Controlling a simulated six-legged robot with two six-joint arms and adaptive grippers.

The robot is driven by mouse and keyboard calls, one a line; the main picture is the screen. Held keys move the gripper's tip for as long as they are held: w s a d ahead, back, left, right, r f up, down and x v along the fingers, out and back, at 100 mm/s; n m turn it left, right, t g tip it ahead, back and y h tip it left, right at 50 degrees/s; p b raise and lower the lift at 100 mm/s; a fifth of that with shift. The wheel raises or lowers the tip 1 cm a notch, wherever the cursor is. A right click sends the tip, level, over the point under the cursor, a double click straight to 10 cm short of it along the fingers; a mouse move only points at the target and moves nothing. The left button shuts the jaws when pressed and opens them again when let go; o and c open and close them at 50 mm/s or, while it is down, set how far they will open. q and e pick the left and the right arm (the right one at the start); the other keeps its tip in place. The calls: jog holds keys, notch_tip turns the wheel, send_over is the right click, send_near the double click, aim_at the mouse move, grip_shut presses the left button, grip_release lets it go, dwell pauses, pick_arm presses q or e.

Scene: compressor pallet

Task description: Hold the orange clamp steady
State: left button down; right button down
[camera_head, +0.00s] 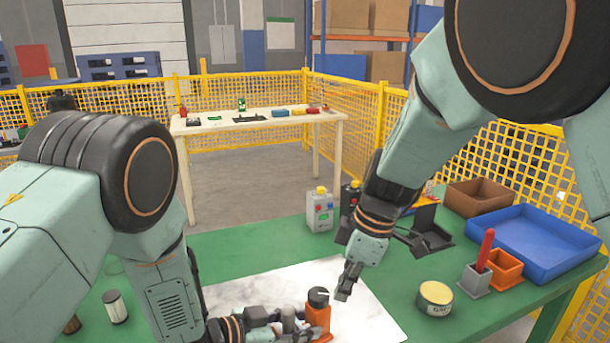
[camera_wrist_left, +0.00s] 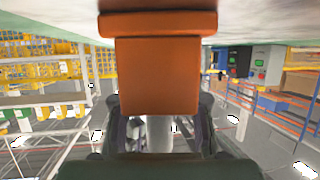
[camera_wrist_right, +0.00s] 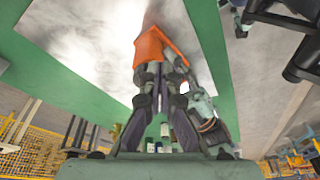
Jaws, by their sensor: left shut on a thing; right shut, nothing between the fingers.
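The orange clamp (camera_head: 318,319) stands upright on the white sheet (camera_head: 362,308), with a black knob on top. My left gripper (camera_head: 300,334) is low at its left side and shut on it. In the left wrist view the orange clamp (camera_wrist_left: 158,72) fills the middle between my left fingers, whose tips are partly hidden. My right gripper (camera_head: 343,291) is shut and empty, pointing down just right of the clamp's knob. In the right wrist view its closed fingertips (camera_wrist_right: 155,72) appear just below the orange clamp (camera_wrist_right: 156,45); contact cannot be told.
On the green table, a round yellow-topped tin (camera_head: 435,299), a grey holder with a red handle (camera_head: 475,279), an orange bin (camera_head: 506,268) and a blue tray (camera_head: 532,241) stand at right. A white cylinder (camera_head: 115,307) is at left.

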jog(key=shift+w+a+r, duration=0.1)
jog(key=shift+a+r, duration=0.05)
jog(key=shift+r, duration=1.9)
jog(key=w+f+y, duration=0.2)
jog(key=w+f, duration=0.1)
jog(key=f, duration=0.3)
jog(key=shift+d+f+t+y, duration=0.3)
jog(key=shift+d+y, duration=0.1)
jog(key=shift+a, duration=0.25)
jog(key=shift+s, duration=0.2)
jog(key=shift+s, duration=0.65)
